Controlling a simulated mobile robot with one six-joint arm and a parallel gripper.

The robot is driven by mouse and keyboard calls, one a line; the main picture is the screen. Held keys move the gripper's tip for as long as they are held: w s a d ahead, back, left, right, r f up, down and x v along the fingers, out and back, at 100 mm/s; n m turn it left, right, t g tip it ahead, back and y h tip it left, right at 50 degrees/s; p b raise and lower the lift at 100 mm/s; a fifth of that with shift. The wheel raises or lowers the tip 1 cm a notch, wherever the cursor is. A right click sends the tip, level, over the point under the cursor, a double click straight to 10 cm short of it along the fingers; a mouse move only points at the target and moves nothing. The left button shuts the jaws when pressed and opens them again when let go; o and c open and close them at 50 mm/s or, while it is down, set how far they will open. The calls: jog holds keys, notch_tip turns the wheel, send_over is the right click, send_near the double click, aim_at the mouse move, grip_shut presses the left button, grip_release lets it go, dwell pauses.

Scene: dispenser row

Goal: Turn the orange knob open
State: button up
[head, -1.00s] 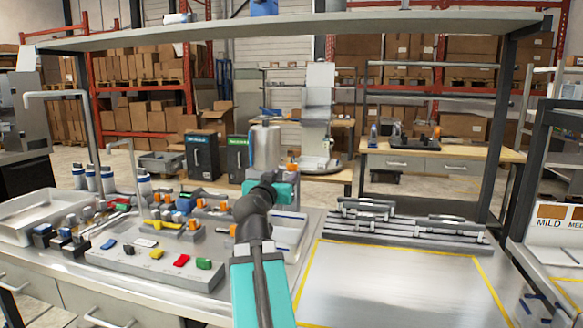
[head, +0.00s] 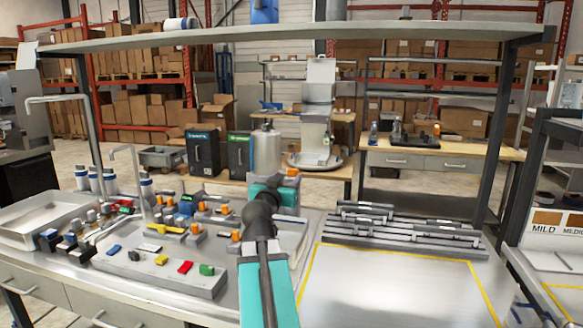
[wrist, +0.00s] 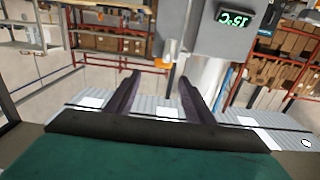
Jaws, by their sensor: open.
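My gripper (wrist: 159,77) is open in the wrist view, with two dark fingers pointing away from the camera. An orange knob (wrist: 162,62) shows just beyond the fingertips, roughly between them, beside a grey housing (wrist: 205,35) with a green digital display that appears upside down. Nothing is seen between the fingers, and contact with the knob is not shown. In the head view, a small orange part (head: 293,172) shows just above my teal wrist; I cannot tell if it is the same knob. My fingers are hidden there by my arm.
Several other orange-handled fittings stand left of my arm, near a grey panel with coloured tabs (head: 160,268). Silver rails (head: 400,230) and a yellow-outlined clear area (head: 390,285) lie to the right. A shelf (head: 290,38) spans overhead. A tall silver dispenser (head: 318,120) stands behind.

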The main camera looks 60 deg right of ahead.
aim_at(293, 171)
jog(key=shift+p+x, duration=0.85)
jog(key=shift+p, duration=3.5)
jog(key=shift+p+x, duration=1.15)
jog(key=shift+x, duration=3)
jog(key=shift+w+f, duration=0.1)
